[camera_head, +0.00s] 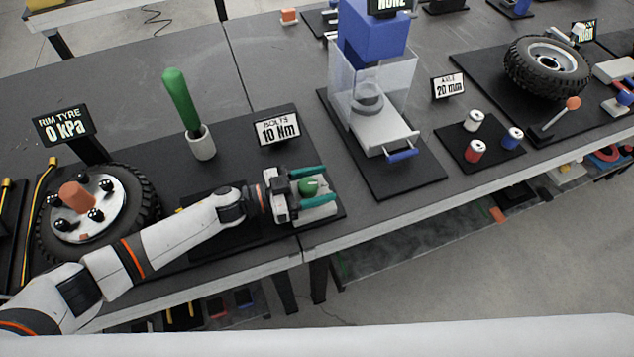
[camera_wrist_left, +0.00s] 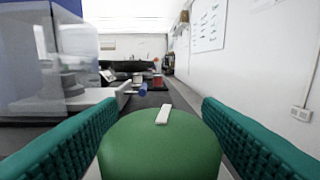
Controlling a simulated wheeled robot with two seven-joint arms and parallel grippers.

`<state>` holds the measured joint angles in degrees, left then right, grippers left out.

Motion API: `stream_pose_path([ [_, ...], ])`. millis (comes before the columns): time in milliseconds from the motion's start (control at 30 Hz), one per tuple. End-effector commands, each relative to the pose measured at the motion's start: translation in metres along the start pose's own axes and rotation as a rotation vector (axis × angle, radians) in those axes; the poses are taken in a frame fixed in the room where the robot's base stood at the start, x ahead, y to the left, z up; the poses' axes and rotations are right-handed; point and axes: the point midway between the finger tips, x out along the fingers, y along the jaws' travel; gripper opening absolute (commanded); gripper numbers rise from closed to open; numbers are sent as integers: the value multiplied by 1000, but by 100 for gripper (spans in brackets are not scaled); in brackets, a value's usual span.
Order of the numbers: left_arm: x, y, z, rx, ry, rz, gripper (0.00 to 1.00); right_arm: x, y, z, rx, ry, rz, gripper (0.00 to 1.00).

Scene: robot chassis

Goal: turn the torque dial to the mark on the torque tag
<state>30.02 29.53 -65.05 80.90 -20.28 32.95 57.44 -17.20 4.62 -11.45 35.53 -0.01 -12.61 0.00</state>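The torque dial is a round green knob (camera_head: 309,186) on a light base (camera_head: 318,212) at the front edge of the bench. In the left wrist view the dial (camera_wrist_left: 160,150) fills the lower middle, with a white pointer line (camera_wrist_left: 163,114) leaning slightly right at its far side. The torque tag (camera_head: 278,129) behind it reads "BOLTS 10 Nm". My left gripper (camera_head: 325,186) is open, with its teal fingers on either side of the dial; narrow gaps seem to show. The dial's scale marks cannot be made out. My right gripper is not in view.
A green-handled tool (camera_head: 181,100) stands in a white cup (camera_head: 201,143) behind my left arm. A wheel (camera_head: 147,207) with a "RIM TYRE 0 kPa" sign (camera_head: 65,126) lies left. A blue press with clear guard (camera_head: 372,35) stands right of the dial, cans (camera_head: 474,151) farther right.

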Motion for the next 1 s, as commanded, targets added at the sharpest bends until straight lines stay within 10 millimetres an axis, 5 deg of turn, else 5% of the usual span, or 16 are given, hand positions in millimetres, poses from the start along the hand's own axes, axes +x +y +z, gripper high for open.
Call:
stream_pose_path([
  [267, -3, 0, -1, 0, 1, 1, 59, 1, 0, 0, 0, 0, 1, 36],
  [700, -66, 0, -2, 1, 2, 2, 59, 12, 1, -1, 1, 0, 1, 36],
  [1000, -75, 0, 0, -1, -1, 0, 59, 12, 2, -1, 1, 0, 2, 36],
])
